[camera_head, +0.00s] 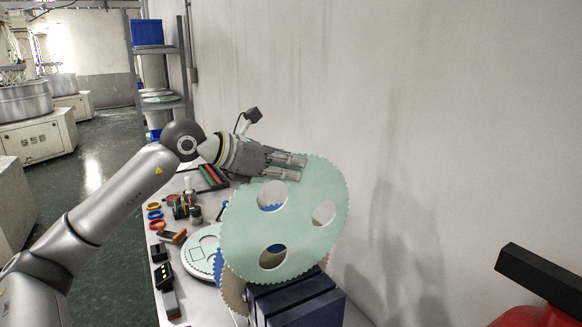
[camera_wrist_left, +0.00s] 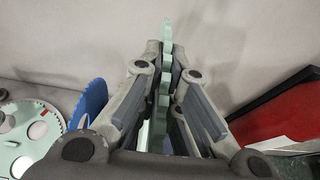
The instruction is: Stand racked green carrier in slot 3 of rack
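The green carrier (camera_head: 235,225) is a thin pale-green toothed disc with large round holes. My left gripper (camera_head: 300,166) is shut on its upper rim. In the left wrist view the carrier (camera_wrist_left: 163,85) shows edge-on between the two fingers. The rack (camera_head: 300,303) is a dark blue block with slots, on the table below the carrier. The carrier's lower edge overlaps the rack's top in the head view; I cannot tell whether it is in a slot. A tan toothed disc (camera_head: 232,292) and a blue disc (camera_wrist_left: 92,100) stand behind it. My right gripper is not in view.
A pale round plate (camera_head: 200,252) lies on the table left of the rack. Small tools, bottles and coloured rings (camera_head: 155,214) lie farther left. A wall (camera_head: 440,120) runs close behind on the right. A red object with a black bar (camera_head: 540,275) is at lower right.

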